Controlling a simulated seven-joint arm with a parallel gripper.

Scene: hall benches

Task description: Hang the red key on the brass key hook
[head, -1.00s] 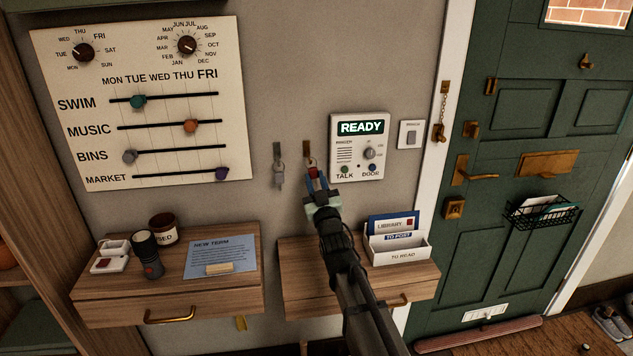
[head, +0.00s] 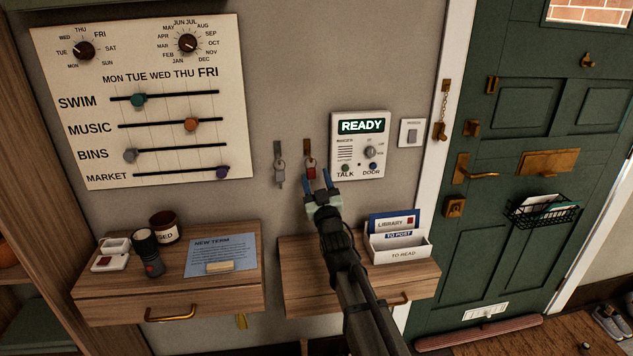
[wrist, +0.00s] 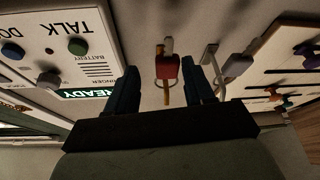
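The red key (head: 311,173) hangs at the brass key hook (head: 307,146) on the wall, its ring at the hook's lower end. In the wrist view the red key (wrist: 167,67) shows between the fingers with a gap on each side, its ring towards my palm. My gripper (head: 319,181) is open and empty, just below and in front of the key. The wrist view also shows my gripper (wrist: 161,85) with its blue fingers spread. The exact contact of ring and hook is too small to tell.
The intercom panel (head: 359,145) is close on the right. Below stand a shelf (head: 300,290) with a letter holder (head: 400,250) and another shelf (head: 110,302) with small items.

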